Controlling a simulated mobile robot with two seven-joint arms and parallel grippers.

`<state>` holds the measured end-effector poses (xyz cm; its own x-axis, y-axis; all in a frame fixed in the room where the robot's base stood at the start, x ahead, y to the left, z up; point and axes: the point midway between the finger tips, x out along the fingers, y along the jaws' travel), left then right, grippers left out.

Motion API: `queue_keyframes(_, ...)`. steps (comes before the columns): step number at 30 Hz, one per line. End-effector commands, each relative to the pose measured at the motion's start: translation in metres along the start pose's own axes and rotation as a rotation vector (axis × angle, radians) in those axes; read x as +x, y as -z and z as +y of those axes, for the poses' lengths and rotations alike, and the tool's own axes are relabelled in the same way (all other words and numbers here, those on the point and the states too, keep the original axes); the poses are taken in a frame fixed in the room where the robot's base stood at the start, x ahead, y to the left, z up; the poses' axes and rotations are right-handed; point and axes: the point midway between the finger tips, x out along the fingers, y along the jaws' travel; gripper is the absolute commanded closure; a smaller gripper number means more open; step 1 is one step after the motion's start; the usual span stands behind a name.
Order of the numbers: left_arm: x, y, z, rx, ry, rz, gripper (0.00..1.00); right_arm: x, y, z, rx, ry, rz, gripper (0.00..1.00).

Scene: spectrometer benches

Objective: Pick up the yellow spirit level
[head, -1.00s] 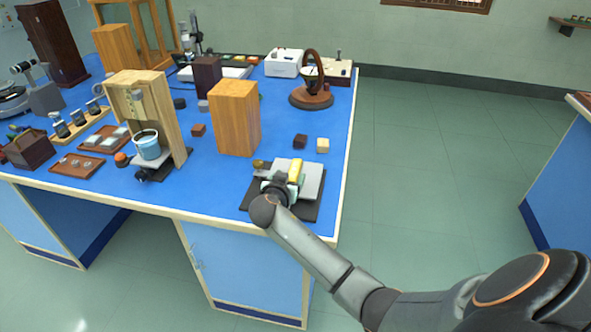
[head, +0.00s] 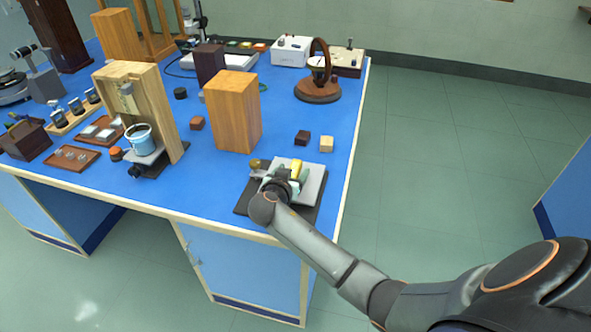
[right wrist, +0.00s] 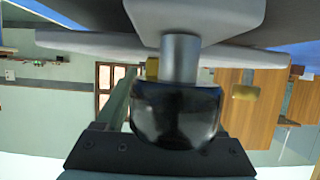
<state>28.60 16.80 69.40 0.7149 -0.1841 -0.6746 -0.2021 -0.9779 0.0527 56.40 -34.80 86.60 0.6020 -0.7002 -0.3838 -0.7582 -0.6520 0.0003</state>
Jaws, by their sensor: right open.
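The yellow spirit level (head: 295,170) lies on a light grey plate (head: 312,181) over a dark base (head: 244,203), near the bench's front right corner. My right gripper (head: 281,183) is open, low over the plate at the level's near left side. My own wrist hides much of the jaws and the level's near end. In the right wrist view a small yellow patch (right wrist: 152,67) shows behind a grey post; I cannot tell for certain that it is the level. My left gripper is not in view.
A brass knob (head: 256,164) stands at the plate's back left. A tall wooden block (head: 237,112) stands further left. Blue bench top (head: 215,178) is clear left of the base.

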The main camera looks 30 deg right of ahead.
Motion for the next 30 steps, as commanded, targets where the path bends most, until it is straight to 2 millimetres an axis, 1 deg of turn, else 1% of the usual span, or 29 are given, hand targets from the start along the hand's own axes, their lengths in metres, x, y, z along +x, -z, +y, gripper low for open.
queue_keyframes(12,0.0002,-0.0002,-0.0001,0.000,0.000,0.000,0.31,-0.0018,-0.0024,-0.0003,0.001,-0.001,0.000,0.30)
queue_keyframes(14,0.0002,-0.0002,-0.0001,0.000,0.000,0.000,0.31,-0.0018,-0.0024,-0.0003,0.001,-0.001,0.000,0.36)
queue_keyframes(30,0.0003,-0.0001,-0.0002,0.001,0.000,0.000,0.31,-0.0016,-0.0022,-0.0002,0.001,-0.001,0.000,0.96)
